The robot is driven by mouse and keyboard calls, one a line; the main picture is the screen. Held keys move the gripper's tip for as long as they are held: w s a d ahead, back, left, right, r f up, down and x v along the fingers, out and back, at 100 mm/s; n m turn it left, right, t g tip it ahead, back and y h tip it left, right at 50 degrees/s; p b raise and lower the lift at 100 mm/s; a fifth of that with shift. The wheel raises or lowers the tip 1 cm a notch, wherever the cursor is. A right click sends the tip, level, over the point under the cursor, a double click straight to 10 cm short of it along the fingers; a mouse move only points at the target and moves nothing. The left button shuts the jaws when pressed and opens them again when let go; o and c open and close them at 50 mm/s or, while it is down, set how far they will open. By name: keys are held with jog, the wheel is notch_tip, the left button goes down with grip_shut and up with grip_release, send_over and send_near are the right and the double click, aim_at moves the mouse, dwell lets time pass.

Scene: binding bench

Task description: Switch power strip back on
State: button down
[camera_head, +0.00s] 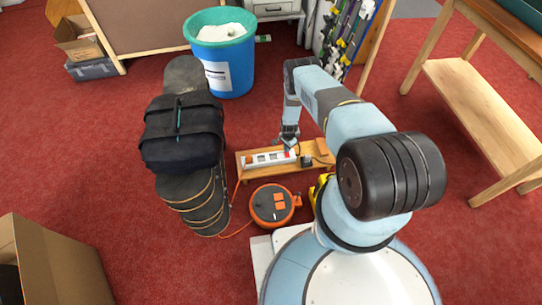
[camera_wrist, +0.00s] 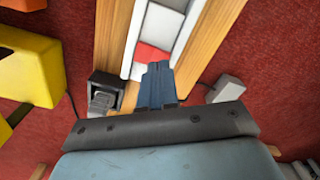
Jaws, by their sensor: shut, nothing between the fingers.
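The white power strip (camera_head: 268,158) lies on a low wooden stand (camera_head: 265,172) on the red carpet. An orange plug sits in its left end in the head view. In the wrist view the strip (camera_wrist: 139,40) shows a red switch (camera_wrist: 151,53) near its end. My gripper (camera_head: 287,146) is at the strip's right end. In the wrist view my gripper (camera_wrist: 158,68) is shut and empty, with its fingertips at the lower edge of the red switch. I cannot tell whether they touch it. Part of the switch may be hidden behind the fingertips.
A black adapter (camera_wrist: 105,88) sits beside the strip's end. An orange cable reel (camera_head: 270,205) is in front of the stand. Stacked skateboards (camera_head: 192,200) with a black bag (camera_head: 182,133) stand left. A blue bin (camera_head: 225,65) stands behind, and a wooden table (camera_head: 470,95) right.

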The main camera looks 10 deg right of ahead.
jog(key=shift+f, duration=0.9)
dwell(0.8)
jog(key=shift+r, duration=3.5)
